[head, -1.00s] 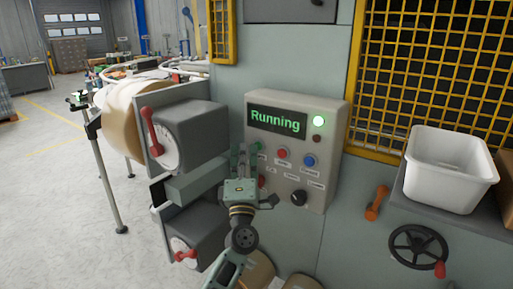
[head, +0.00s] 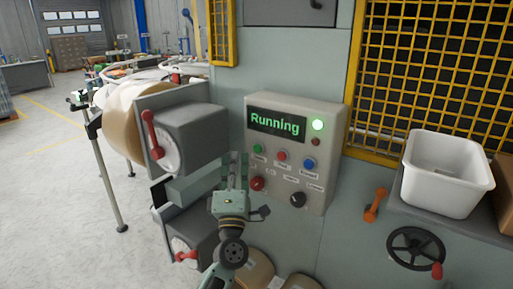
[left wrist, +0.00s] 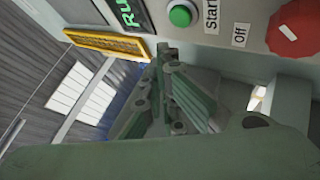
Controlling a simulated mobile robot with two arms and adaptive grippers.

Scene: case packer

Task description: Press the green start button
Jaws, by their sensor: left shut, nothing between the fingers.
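The green start button (head: 257,149) is at the upper left of the control panel's (head: 318,185) button rows. It also shows in the left wrist view (left wrist: 180,15), next to a "Start" label. My left gripper (head: 235,160) is shut and empty. Its fingertips are just left of the green button in the head view and apart from it. In the left wrist view the fingertips (left wrist: 165,50) lie below the button in the picture. My right gripper is not in view.
A red button (head: 282,155), a blue button (head: 310,165), a red stop knob (head: 257,184) and a black knob (head: 298,200) share the panel. Grey boxes with red levers (head: 190,135) stand close left. A white bin (head: 448,175) and handwheel (head: 417,248) are at right.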

